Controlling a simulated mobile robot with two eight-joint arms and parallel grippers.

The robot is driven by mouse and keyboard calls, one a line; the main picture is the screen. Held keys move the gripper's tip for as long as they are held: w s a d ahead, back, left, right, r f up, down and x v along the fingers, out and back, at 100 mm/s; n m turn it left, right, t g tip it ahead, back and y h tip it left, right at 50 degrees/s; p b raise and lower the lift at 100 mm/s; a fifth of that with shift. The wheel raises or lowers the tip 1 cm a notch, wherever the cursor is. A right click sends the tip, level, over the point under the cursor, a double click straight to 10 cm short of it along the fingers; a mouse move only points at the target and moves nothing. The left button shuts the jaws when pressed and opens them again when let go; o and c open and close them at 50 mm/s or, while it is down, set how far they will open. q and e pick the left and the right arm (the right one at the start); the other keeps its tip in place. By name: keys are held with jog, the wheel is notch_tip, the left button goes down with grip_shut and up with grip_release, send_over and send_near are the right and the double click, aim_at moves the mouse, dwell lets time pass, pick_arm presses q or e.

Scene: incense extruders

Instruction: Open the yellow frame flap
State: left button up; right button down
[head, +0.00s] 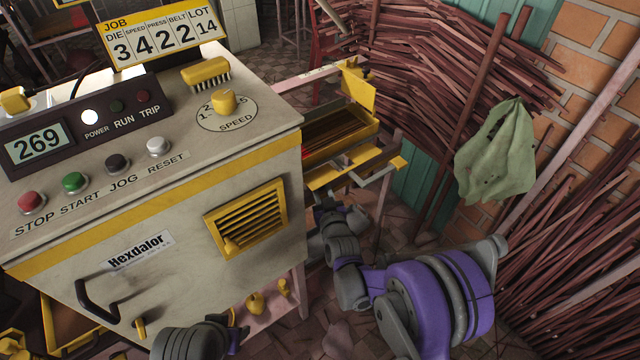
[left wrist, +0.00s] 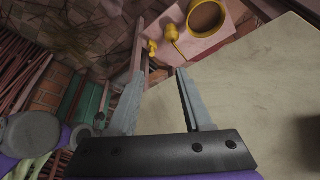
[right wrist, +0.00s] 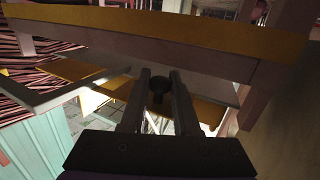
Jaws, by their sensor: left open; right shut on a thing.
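A yellow-edged flap or tray (head: 345,166) juts out beside the machine, below a yellow trough (head: 352,138) of dark sticks. An upright yellow plate (head: 358,90) stands at the trough's far end. I cannot tell for sure which part is the frame flap. My right gripper (right wrist: 159,92) is shut on a dark round knob (right wrist: 158,84) under a long yellow-edged beam (right wrist: 150,28); in the head view its fingertips are hard to make out beside the machine. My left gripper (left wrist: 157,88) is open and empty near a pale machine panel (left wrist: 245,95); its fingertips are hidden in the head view.
The control machine (head: 150,230) with a yellow louvred vent (head: 247,217) fills the left. Bundles of reddish sticks (head: 420,80) lean at the back and right. A green cloth (head: 497,155) hangs at the right. Some floor is free beneath the trough.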

jog(key=shift+s+d+r+g+p, duration=0.1)
jog(key=shift+r+g+p, duration=0.3)
jog(key=shift+p, duration=0.55)
jog(key=shift+f+p, duration=0.1)
jog(key=shift+p, duration=0.25)
pick_arm(q)
notch_tip(320, 180, up, 4)
jog(key=shift+s+r, duration=0.1)
jog(key=shift+s, duration=0.05)
pick_arm(e)
jog(key=shift+f, duration=0.1)
jog(key=c, duration=0.7)
grip_release()
pick_arm(q)
jog(key=shift+r, duration=0.3)
pick_arm(e)
jog(key=v, duration=1.1)
